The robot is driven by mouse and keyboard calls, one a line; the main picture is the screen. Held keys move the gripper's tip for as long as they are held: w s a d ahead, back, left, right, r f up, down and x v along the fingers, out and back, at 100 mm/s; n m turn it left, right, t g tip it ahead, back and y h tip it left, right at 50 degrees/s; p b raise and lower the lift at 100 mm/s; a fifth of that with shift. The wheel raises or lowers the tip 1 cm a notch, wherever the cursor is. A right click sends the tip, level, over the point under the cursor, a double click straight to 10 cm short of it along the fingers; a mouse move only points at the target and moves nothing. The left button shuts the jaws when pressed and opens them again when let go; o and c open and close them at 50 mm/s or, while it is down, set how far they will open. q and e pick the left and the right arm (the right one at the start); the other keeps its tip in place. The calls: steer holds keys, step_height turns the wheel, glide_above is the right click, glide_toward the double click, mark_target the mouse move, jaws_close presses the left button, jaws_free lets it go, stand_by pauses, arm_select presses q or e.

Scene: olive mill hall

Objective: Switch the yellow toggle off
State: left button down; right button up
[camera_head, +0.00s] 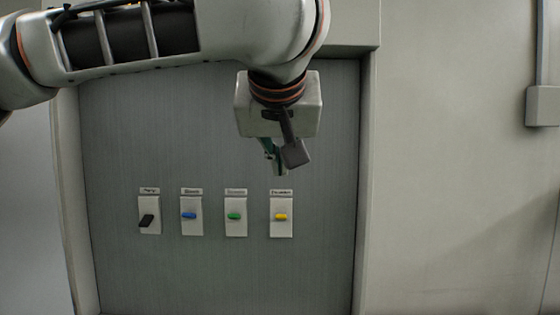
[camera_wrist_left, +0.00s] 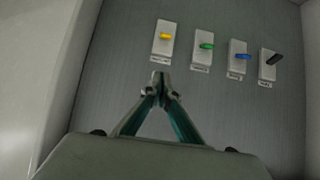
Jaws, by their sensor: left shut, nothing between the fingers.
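The yellow toggle (camera_head: 281,216) is the rightmost of the switches on the grey panel, on a white plate under a small label. In the left wrist view the yellow toggle (camera_wrist_left: 165,37) is leftmost, beyond the fingertips. In both views its lever lies roughly sideways. My left gripper (camera_head: 278,172) is shut and empty, above the yellow toggle's plate in the head view and apart from it. My right gripper is not in view.
A green toggle (camera_head: 234,216), a blue toggle (camera_head: 189,215) and a black toggle (camera_head: 147,220) sit in a row to the left. The panel (camera_head: 200,270) is recessed in a pale frame (camera_head: 365,200). A grey wall box (camera_head: 543,106) is far right.

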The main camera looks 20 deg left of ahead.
mark_target(281, 202)
arm_select(q)
steer(key=x, duration=0.6)
steer(key=shift+w+f, duration=0.2)
steer(key=shift+f, duration=0.1)
steer(key=shift+s+d+f, duration=0.1)
steer(key=shift+s+f, duration=0.2)
steer(key=shift+f, duration=0.2)
steer(key=shift+s+d+f, duration=0.1)
steer(key=shift+s+f, duration=0.2)
steer(key=shift+f, duration=0.25)
steer(key=shift+s+f+p, duration=0.2)
steer(key=shift+f+p, duration=0.1)
steer(key=shift+f, duration=0.2)
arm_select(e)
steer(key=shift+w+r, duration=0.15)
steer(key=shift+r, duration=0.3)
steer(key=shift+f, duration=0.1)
